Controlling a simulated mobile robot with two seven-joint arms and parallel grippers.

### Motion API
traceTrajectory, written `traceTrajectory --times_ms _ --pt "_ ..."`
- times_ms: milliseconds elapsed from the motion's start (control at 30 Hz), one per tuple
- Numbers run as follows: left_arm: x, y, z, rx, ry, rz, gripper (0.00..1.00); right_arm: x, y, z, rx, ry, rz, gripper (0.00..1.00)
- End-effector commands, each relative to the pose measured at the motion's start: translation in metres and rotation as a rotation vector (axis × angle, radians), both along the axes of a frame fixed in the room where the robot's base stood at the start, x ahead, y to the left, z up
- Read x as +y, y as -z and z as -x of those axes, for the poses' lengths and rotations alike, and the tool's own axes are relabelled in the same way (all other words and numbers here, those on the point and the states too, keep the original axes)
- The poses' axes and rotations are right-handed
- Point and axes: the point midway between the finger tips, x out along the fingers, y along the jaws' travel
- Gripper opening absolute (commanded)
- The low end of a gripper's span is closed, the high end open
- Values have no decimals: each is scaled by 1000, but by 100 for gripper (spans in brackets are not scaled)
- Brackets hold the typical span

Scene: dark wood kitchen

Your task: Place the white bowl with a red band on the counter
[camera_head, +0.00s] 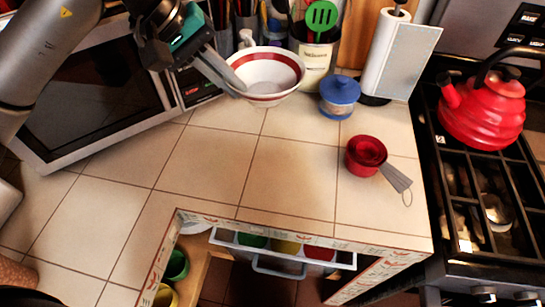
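The white bowl with a red band (266,78) is at the back of the tiled counter (209,158) in the head view, in front of the utensil crock. My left gripper (233,82) reaches in from the upper left, with its fingers at the bowl's left rim. It appears shut on that rim, and the bowl looks held above the counter. The finger on the far side of the rim is hard to make out. My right gripper is not in view.
A microwave (88,88) stands left. A utensil crock (315,62), blue-lidded jar (339,95) and paper towel roll (399,58) stand behind and right. Red measuring cups (366,153) lie right, near the stove with a red kettle (484,112). The middle counter is clear; a drawer (283,254) is open below.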

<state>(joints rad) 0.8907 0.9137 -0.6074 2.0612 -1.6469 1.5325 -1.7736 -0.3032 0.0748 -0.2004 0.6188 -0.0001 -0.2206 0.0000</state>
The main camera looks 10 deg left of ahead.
Motion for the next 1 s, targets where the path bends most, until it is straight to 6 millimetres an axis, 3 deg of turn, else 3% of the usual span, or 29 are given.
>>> traceTrajectory --times_ms 533,867,1000 --pt "0 131 1 5 1 1 0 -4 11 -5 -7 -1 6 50" --pt "0 162 0 1 2 1 0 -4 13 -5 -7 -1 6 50" --pt "-1 183 1 4 2 3 0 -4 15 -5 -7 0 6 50"
